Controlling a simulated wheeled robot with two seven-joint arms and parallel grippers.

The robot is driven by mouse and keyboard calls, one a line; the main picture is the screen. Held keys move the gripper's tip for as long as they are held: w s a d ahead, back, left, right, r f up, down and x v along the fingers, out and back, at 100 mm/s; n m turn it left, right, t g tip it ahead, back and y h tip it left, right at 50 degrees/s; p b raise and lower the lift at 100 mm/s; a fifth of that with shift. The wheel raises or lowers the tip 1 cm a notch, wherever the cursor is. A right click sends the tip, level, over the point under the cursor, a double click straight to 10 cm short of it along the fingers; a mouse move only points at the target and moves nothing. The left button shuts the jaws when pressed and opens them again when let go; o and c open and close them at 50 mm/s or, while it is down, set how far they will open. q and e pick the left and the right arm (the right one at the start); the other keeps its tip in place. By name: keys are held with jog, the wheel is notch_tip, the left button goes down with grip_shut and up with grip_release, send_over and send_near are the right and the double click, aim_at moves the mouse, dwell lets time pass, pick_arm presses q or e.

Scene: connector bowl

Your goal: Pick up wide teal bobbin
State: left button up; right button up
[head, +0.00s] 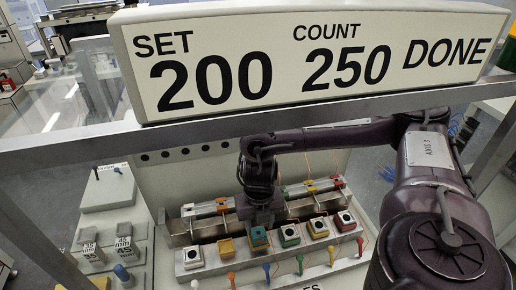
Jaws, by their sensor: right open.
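A teal bobbin (259,239) with some yellow on it sits in the front row of a metal rack, between a yellow bobbin (226,248) and a green bobbin (290,236). My right gripper (263,222) points down just above and behind the teal bobbin, open. Its fingertips are small and dark here, so I cannot tell whether they touch the bobbin. The gripper hides part of the rack behind it. My left gripper is not in view.
More coloured pieces stand in the rear row, close behind the gripper. Coloured pegs (266,270) line the front.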

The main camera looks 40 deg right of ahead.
aim_at(259, 233)
jog(key=shift+f, duration=0.4)
jog(key=f, duration=0.1)
jog(key=f+p, duration=0.1)
jog(key=f, duration=0.1)
jog(key=shift+w+d+f, duration=0.2)
jog(key=shift+w+f, duration=0.1)
jog(key=shift+f, duration=0.45)
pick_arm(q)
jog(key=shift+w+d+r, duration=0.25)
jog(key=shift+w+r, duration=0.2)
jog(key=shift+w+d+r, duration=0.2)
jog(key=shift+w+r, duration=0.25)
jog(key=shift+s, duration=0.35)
pick_arm(e)
jog(key=c, duration=0.6)
jog(key=shift+c, duration=0.2)
